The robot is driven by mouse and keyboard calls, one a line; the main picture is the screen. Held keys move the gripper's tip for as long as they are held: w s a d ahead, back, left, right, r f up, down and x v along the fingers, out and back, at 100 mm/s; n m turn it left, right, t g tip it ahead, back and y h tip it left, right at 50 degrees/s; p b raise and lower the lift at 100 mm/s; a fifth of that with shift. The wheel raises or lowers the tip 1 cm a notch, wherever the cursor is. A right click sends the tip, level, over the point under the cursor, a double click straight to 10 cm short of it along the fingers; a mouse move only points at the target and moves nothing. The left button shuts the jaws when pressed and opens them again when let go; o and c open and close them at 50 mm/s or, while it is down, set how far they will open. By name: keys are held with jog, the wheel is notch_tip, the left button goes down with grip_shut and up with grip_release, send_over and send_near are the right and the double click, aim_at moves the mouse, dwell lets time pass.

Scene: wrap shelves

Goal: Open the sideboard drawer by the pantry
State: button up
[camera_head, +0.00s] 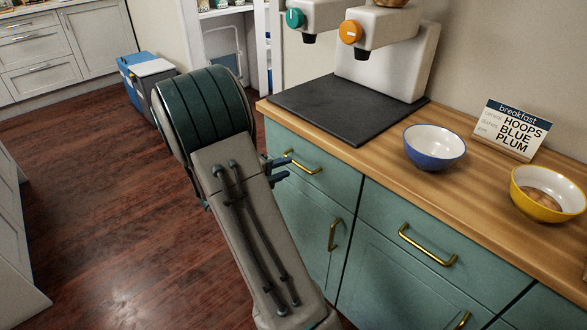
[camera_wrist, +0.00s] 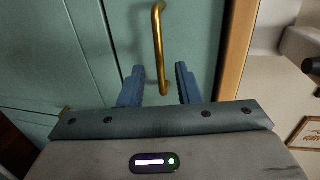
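The teal sideboard (camera_head: 400,275) has a wooden top and stands on the right in the head view. Its left upper drawer (camera_head: 325,178) is shut and carries a brass bar handle (camera_head: 302,162). My gripper (camera_head: 277,168) is at the left end of that handle, mostly hidden behind my arm. In the wrist view the brass handle (camera_wrist: 159,45) runs up and down, and its near end lies between the two blue fingers of my gripper (camera_wrist: 159,76). The fingers are apart, with gaps beside the handle. I cannot tell how deep they reach around it.
On the sideboard top are a dark mat (camera_head: 345,108) under a dispenser (camera_head: 390,60), a blue bowl (camera_head: 434,148), a yellow bowl (camera_head: 548,193) and a breakfast sign (camera_head: 512,130). A blue-grey bin (camera_head: 145,85) stands behind my arm. The wooden floor (camera_head: 90,190) at left is clear.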

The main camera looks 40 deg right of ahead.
aim_at(296, 164)
jog(key=shift+b+x, duration=0.35)
jog(key=shift+x, duration=1.8)
grip_shut()
